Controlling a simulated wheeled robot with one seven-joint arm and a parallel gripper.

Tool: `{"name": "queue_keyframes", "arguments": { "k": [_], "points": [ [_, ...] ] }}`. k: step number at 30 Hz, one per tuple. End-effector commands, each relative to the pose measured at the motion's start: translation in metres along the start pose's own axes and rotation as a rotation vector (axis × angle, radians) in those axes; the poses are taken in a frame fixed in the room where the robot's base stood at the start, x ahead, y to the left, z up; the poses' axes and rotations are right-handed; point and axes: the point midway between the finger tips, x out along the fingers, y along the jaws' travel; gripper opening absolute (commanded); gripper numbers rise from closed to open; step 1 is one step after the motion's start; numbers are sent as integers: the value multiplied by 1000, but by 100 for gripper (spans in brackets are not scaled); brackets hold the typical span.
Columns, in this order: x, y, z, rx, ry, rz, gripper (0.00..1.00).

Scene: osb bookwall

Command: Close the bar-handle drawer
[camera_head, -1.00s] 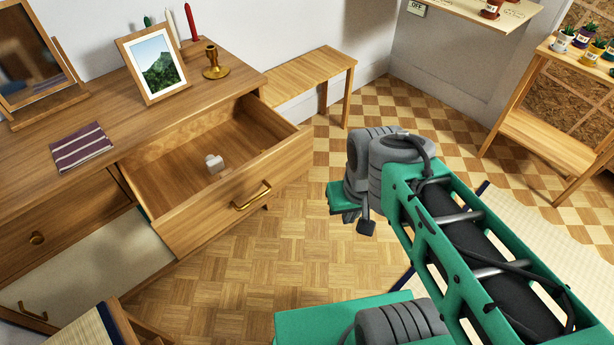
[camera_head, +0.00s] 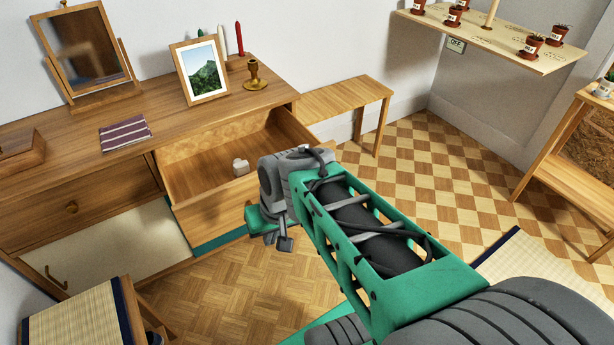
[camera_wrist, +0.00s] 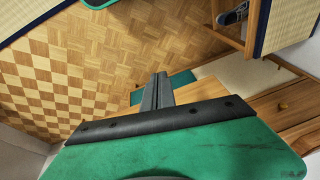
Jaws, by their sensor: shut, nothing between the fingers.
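The wooden drawer (camera_head: 200,217) stands open from the dresser (camera_head: 70,150), and its inside shows. A small white object (camera_head: 240,167) lies in it. The bar handle is hidden behind my arm in the head view. My gripper (camera_head: 285,244) hangs in front of the drawer's right part; whether it touches the front cannot be told. In the wrist view my gripper (camera_wrist: 158,76) has its dark fingers together, empty, with a wooden surface, probably the drawer front (camera_wrist: 203,88), just beyond them.
A round-knob drawer (camera_head: 70,207) is shut at left. A mat-topped stool (camera_head: 75,320) stands at lower left. A low wooden bench (camera_head: 345,97) is right of the dresser. A framed picture (camera_head: 200,72) and brass candlestick (camera_head: 253,75) stand on top. Checkered floor (camera_head: 430,150) is clear at right.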

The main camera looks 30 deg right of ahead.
Motion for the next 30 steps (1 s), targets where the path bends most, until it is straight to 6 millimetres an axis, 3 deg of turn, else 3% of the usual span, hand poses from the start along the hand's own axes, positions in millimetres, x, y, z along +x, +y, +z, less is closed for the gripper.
{"name": "queue_keyframes", "arguments": {
  "k": [1,3,7,12,16,18,21,30],
  "points": [
    [32,20,-8,108,27,-40,0],
    [57,44,-27,272,96,-125,0],
    [84,103,-60,608,267,-317,0],
    [77,199,-76,1012,542,-582,0],
    [54,250,-69,1187,703,-724,0],
    [46,263,-66,1228,748,-762,0],
    [43,267,-69,1244,767,-783,0],
    [74,259,-116,1235,760,-781,0]
  ]
}}
